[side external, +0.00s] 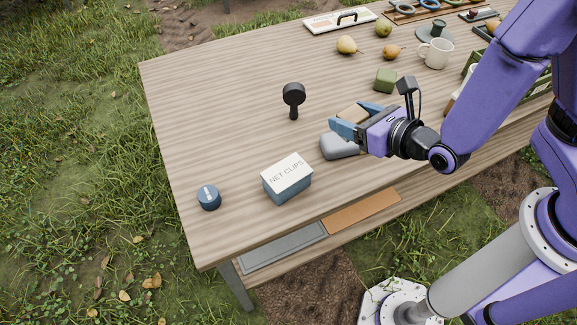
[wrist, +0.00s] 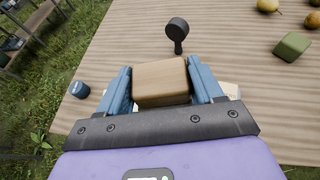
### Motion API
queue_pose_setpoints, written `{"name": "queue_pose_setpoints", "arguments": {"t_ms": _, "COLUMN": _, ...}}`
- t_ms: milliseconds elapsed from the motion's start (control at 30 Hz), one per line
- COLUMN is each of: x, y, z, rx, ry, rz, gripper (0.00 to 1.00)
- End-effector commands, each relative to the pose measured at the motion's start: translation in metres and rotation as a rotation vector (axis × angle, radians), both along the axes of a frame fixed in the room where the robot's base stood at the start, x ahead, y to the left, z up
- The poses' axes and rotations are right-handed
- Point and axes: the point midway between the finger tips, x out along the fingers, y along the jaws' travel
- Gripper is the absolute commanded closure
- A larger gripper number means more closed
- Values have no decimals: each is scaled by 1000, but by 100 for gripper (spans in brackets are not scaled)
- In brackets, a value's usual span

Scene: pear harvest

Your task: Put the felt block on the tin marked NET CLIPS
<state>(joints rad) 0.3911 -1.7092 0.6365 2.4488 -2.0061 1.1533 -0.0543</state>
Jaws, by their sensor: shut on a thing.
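My gripper (side external: 352,120) is shut on a tan block (side external: 353,112), held above the table. In the wrist view the tan block (wrist: 160,82) sits between the two blue fingers, with a faint grain on its face. I cannot tell by looks whether it is felt. The tin marked NET CLIPS (side external: 287,182) is a blue-grey box with a white labelled top, standing left of and nearer than my gripper. Its top looks bare. A grey rounded block (side external: 338,147) lies on the table just below my gripper, partly hidden by it.
A blue round tin (side external: 209,198) stands left of the NET CLIPS tin. A black round-headed tool (side external: 293,97) stands behind. A green block (side external: 385,79), pears and a white mug (side external: 437,53) are farther back. The table's left middle is clear.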

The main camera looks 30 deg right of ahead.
Motion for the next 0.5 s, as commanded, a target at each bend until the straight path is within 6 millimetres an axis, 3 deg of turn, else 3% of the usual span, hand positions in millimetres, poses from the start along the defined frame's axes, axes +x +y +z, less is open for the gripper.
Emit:
{"name": "queue_pose_setpoints", "arguments": {"t_ms": 100, "x": -36, "y": 20, "z": 10, "rx": 1, "ry": -1, "rz": 96, "gripper": 65}}
{"name": "queue_pose_setpoints", "arguments": {"t_ms": 200, "x": -56, "y": 28, "z": 16, "rx": 0, "ry": -1, "rz": 147, "gripper": 65}}
{"name": "queue_pose_setpoints", "arguments": {"t_ms": 333, "x": -69, "y": 33, "z": 19, "rx": -1, "ry": -1, "rz": 182, "gripper": 65}}
{"name": "queue_pose_setpoints", "arguments": {"t_ms": 500, "x": -66, "y": 39, "z": 16, "rx": -4, "ry": -2, "rz": 190, "gripper": 65}}
